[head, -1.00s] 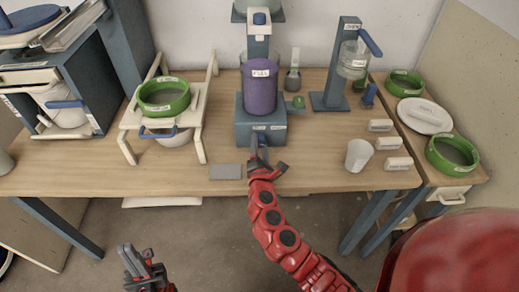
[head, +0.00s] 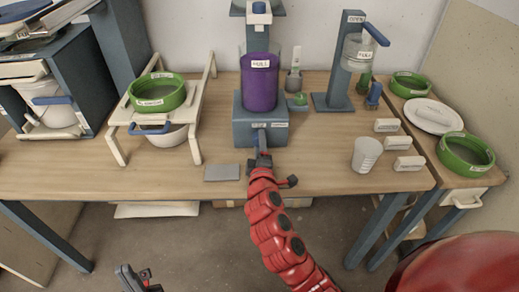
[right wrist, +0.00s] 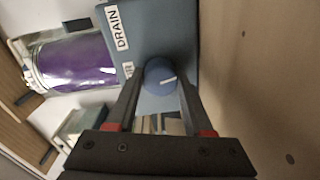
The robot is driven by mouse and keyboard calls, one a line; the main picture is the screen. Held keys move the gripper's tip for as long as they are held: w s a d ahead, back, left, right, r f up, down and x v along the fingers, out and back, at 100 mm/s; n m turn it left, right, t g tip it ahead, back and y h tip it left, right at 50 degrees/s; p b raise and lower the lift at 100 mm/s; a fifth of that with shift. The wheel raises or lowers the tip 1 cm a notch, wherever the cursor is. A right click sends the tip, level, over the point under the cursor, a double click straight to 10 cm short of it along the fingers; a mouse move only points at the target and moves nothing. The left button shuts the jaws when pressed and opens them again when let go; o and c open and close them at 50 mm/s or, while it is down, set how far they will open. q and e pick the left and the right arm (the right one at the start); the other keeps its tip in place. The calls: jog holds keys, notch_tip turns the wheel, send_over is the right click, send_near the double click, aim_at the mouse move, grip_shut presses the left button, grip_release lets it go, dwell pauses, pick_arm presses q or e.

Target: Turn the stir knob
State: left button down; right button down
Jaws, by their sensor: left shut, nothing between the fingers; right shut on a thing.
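The stir knob (right wrist: 160,77) is a round blue knob with a white pointer line, on the front of the blue-grey base (head: 278,134) at the table's middle. My right gripper (right wrist: 157,92) is shut on it, one finger on each side. The head view shows the same gripper (head: 259,152) reaching the base's front from below. A label by the knob is partly covered; another reads DRAIN. A clear vessel with purple glaze (head: 259,92) stands on the base, also in the right wrist view (right wrist: 75,62). My left gripper (head: 133,278) is shut and empty at the bottom edge.
A white rack (head: 113,145) with a green-rimmed sieve (head: 157,92) stands left. A grey plate (head: 222,173) lies near the front edge.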

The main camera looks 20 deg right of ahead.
jog(key=shift+f+m+b, duration=0.1)
jog(key=shift+m+b, duration=0.7)
jog(key=shift+m, duration=0.3)
jog(key=shift+c, duration=1.5)
grip_release()
jog(key=v, duration=0.6)
jog(key=shift+s+a, duration=0.2)
jog(key=shift+s, duration=0.15)
jog(key=p+v, duration=0.6)
jog(key=v, duration=0.4)
jog(key=shift+s, duration=0.35)
